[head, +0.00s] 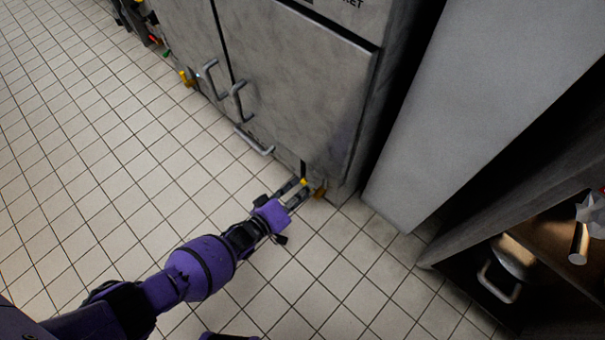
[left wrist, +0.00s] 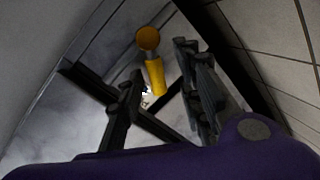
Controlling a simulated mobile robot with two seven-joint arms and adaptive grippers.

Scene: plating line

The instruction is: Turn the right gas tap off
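The right gas tap (head: 320,192) is a small yellow-orange fitting low at the right corner of the grey cabinet front, close to the floor. In the left wrist view its yellow lever (left wrist: 154,75) with a round orange end lies between my finger tips. My left gripper (head: 291,192) reaches it from the lower left, and its fingers stand apart on either side of the lever. I cannot tell whether either finger touches it. The tap's base is partly hidden by the fingers. My right gripper is not in view.
Another yellow tap (head: 187,78) sits low on the cabinet front to the left. The grey cabinet (head: 290,85) has metal door handles (head: 238,100). A pale panel (head: 470,100) and a dark shelf unit (head: 550,250) stand to the right. The tiled floor (head: 90,170) is clear at left.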

